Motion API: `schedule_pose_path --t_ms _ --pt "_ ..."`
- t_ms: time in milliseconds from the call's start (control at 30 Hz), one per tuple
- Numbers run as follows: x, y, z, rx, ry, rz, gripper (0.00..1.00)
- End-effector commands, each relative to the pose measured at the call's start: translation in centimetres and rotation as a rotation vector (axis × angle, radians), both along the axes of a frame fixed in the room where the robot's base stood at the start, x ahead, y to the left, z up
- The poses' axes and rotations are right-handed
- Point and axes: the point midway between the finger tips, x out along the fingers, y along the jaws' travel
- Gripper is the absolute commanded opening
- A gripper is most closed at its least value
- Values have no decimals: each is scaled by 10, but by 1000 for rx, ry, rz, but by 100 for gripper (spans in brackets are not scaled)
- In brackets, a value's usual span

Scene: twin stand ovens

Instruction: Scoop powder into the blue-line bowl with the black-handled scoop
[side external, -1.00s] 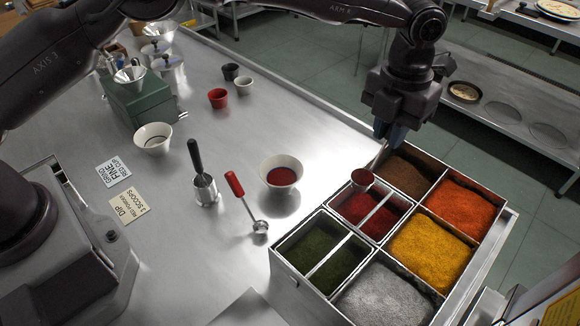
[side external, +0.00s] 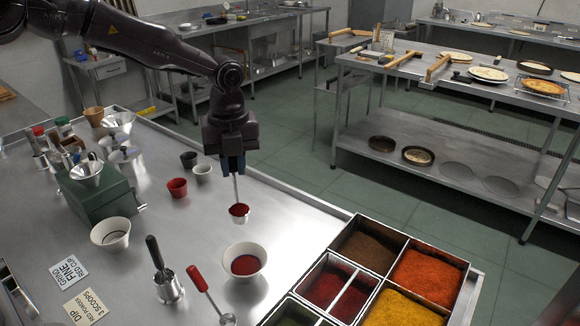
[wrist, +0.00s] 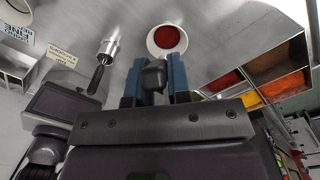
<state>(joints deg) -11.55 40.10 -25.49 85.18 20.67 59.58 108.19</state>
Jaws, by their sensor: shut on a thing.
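My gripper (side external: 233,168) is shut on a scoop with a dark handle (wrist: 153,75). The scoop's cup (side external: 239,211) hangs below the fingers and is heaped with red powder. It is held above the table, just behind the white bowl with red powder in it (side external: 245,262); this bowl also shows in the wrist view (wrist: 167,40). Another white bowl (side external: 110,233) at the left has a dark line inside and looks empty; I cannot tell if the line is blue. The red powder bin (side external: 322,285) has a bar across it.
A red-handled scoop (side external: 202,284) lies near a metal cup holding a black-handled tool (side external: 155,255). Small cups (side external: 177,187) stand behind. A green grinder (side external: 97,195) and instruction cards (side external: 68,271) are left. Brown, orange and yellow powder bins (side external: 405,309) are right.

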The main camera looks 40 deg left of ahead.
Motion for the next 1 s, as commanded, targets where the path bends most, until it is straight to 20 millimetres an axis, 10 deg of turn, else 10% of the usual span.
schedule_pose_path --t_ms 400,1000 --pt "-50 8 -36 -29 -4 607 0" --pt "-49 7 -48 -32 -8 657 0"
